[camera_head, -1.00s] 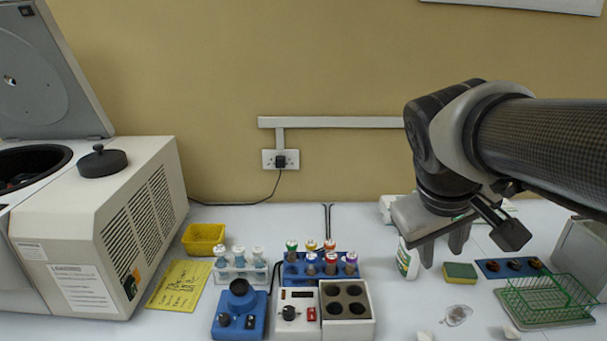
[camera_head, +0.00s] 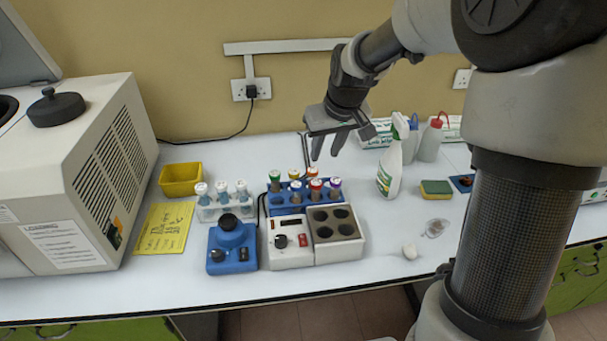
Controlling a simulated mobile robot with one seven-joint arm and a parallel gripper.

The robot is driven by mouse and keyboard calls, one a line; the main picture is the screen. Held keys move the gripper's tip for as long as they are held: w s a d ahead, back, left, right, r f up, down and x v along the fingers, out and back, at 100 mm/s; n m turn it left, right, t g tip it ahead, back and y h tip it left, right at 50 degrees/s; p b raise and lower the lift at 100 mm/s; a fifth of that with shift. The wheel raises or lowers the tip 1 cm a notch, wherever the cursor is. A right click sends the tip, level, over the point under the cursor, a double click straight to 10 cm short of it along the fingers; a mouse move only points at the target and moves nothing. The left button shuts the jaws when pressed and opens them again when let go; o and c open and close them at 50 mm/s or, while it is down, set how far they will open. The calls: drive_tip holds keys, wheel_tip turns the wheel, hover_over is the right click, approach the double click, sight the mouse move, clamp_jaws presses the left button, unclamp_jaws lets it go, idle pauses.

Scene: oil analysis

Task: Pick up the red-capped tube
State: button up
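A red-capped tube (camera_head: 316,189) stands upright in the front row of the blue rack (camera_head: 272,207), between a blue-capped and a purple-capped tube. Behind it stand green-capped (camera_head: 274,180), orange-capped and another reddish- or yellow-capped tube; that last cap's colour is hard to tell. My gripper (camera_head: 328,152) hangs above and slightly behind the rack's right part, fingers down. Its two fingers are apart with nothing between them. It does not touch any tube.
A white rack (camera_head: 226,211) of white-capped tubes stands left of the blue rack. A blue stirrer (camera_head: 231,247) and a white heating block (camera_head: 336,248) stand in front. A spray bottle (camera_head: 389,165) stands to the right. The centrifuge (camera_head: 85,190) is far left.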

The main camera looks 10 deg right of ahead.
approach(316, 183)
drive_tip(key=x, duration=0.5)
drive_tip(key=shift+w+r, duration=0.1)
drive_tip(key=shift+w, duration=0.15)
drive_tip(key=shift+s+x, duration=0.1)
drive_tip(key=shift+x, duration=1.3)
drive_tip(key=shift+s+x, duration=0.15)
drive_tip(key=shift+x, duration=1.25)
clamp_jaws()
